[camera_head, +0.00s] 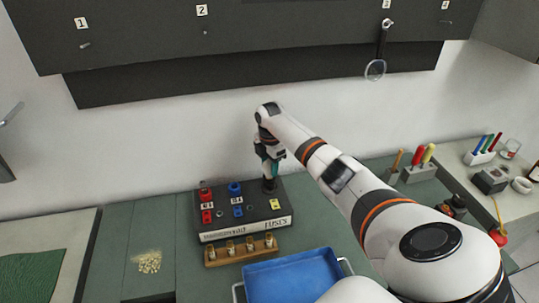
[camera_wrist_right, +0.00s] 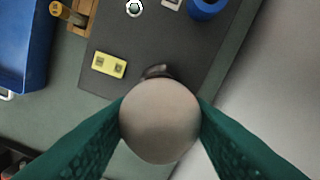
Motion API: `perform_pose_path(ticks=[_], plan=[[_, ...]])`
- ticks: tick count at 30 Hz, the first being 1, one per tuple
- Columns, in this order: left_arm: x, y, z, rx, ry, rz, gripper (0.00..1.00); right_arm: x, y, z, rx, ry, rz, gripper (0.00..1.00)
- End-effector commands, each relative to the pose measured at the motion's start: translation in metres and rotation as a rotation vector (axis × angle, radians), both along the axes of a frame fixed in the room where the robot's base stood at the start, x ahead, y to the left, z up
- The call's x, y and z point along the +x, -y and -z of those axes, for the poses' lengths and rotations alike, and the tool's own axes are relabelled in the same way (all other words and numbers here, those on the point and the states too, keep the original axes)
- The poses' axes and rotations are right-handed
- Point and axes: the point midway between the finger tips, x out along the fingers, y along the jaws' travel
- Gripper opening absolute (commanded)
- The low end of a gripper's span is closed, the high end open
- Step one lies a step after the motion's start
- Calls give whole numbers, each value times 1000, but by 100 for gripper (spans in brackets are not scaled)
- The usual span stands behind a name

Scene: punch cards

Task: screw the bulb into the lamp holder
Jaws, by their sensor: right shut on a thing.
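My right gripper (camera_head: 270,168) points down at the back right corner of the dark fuse box (camera_head: 245,222). In the right wrist view its green fingers (camera_wrist_right: 160,128) are shut on the round, pale bulb (camera_wrist_right: 160,120), one finger on each side. A dark piece that looks like the lamp holder (camera_wrist_right: 156,71) shows just past the bulb's edge, mostly hidden by it. In the head view the dark holder (camera_head: 269,186) stands on the box directly below the gripper. I cannot tell how far the bulb sits in it. My left gripper is not in view.
The box top carries red (camera_head: 207,216), blue (camera_head: 236,188) and yellow (camera_head: 275,204) parts. A wooden rack (camera_head: 240,252) with several small pieces and a blue tray (camera_head: 290,280) stand in front. A grain pile (camera_head: 149,262) lies left. The wall is close behind.

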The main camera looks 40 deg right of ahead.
Motion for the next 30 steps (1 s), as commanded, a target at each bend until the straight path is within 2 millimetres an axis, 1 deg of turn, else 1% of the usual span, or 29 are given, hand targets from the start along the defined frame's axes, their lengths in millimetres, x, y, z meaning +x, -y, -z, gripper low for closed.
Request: perform_pose_path(ticks=[3, 8, 15, 18, 26, 27, 29, 30], plan=[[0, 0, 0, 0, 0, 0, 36, -1, 0, 1, 0, -2, 122, 23], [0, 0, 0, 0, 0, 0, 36, -1, -1, 1, 1, -2, 212, 23], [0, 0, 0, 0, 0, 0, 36, -2, -1, 1, 0, -3, 479, 23], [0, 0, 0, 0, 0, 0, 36, -2, -1, 1, -1, -3, 520, 23], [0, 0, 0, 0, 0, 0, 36, -2, 0, 1, -1, -3, 519, 23], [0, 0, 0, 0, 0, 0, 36, -2, -1, 1, -1, -3, 519, 48], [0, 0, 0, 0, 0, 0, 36, -2, 0, 1, -1, -3, 519, 58], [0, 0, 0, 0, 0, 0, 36, -2, -1, 1, -1, -3, 518, 64]])
